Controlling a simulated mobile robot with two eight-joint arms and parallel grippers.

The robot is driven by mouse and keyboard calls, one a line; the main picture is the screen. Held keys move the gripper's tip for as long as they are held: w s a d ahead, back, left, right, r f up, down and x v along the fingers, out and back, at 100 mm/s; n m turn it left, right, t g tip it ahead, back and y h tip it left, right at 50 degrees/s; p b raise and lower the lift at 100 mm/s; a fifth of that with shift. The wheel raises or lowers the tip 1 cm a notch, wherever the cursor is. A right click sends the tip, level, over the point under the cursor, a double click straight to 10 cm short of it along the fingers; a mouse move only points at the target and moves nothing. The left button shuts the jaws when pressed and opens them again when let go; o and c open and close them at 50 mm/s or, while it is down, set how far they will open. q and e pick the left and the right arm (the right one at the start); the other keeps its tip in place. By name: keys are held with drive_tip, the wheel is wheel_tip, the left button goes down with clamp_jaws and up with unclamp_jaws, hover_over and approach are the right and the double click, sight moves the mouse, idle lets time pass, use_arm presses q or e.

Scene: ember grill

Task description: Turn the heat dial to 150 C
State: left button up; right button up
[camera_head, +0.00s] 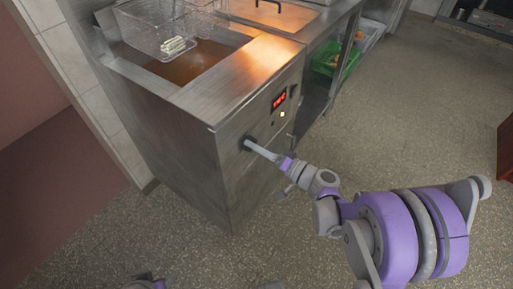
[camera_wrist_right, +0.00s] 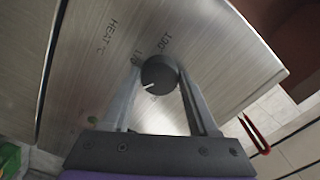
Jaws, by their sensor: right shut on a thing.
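The heat dial (camera_wrist_right: 159,74) is a round dark knob on the steel fryer front. Its white pointer mark points to the lower left in the right wrist view. "HEAT °C" and scale numbers such as 100 are printed around it; some numbers are hidden or too blurred to read. My right gripper (camera_wrist_right: 160,80) is shut on the dial, one finger on each side. In the head view, my right gripper (camera_head: 249,144) reaches the fryer front from the right, and its fingers mostly hide the dial. My left gripper is not seen.
The fryer (camera_head: 185,120) has a wire basket (camera_head: 165,28) over its oil well. A green crate (camera_head: 330,62) stands on a shelf behind.

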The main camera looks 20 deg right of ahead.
drive_tip(key=o, duration=1.4)
drive_tip(key=shift+c, duration=0.2)
drive_tip(key=p+v, duration=0.1)
drive_tip(key=v, duration=0.9)
drive_tip(key=shift+s+d, duration=0.25)
drive_tip(key=shift+s, duration=0.1)
drive_tip(key=shift+a, duration=0.1)
